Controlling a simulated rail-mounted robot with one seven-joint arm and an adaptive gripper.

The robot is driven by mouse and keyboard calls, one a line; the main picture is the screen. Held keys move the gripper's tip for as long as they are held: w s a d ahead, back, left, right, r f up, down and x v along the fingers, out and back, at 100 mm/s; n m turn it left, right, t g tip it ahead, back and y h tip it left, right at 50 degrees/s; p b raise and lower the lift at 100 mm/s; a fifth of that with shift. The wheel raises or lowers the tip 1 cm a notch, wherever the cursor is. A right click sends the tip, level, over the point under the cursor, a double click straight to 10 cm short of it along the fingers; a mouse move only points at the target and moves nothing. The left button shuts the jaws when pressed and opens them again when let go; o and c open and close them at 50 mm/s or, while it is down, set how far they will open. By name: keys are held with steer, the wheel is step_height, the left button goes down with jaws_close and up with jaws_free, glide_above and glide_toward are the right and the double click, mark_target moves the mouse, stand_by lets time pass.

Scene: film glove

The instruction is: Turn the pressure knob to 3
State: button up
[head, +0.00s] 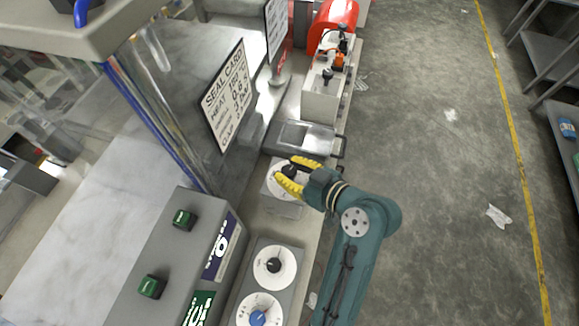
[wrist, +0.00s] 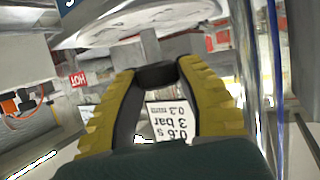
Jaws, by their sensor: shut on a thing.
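My gripper (head: 290,173), with yellow ribbed fingers, is shut on a dark knob (wrist: 155,75). The knob sits on a white dial face (head: 271,187) on a grey box, the farthest of the dials along the bench edge. In the wrist view the fingertips press on both sides of the knob, under the white round dial (wrist: 125,22). The fingers hide the knob's pointer and the scale marks, so I cannot tell its setting. No label naming this knob is readable. A white seal card (head: 228,95) stands behind; the wrist view shows "3 bar" on it.
Nearer, a grey panel carries a dial with a black knob (head: 274,265) and one with a blue knob (head: 258,318). A grey box with green switches (head: 183,219) stands left. A metal plate device (head: 303,138) lies beyond.

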steer(key=m+t+h+p, duration=0.1)
steer(key=m+t+h, duration=0.1)
steer(key=m, duration=0.1)
steer(key=shift+a+h+p, duration=0.1)
steer(key=shift+h+p, duration=0.3)
steer(key=shift+f+m+t+h, duration=0.1)
steer(key=shift+m+t+h, duration=0.3)
steer(key=shift+m+h, duration=0.1)
steer(key=o, duration=1.2)
steer(key=v, duration=1.2)
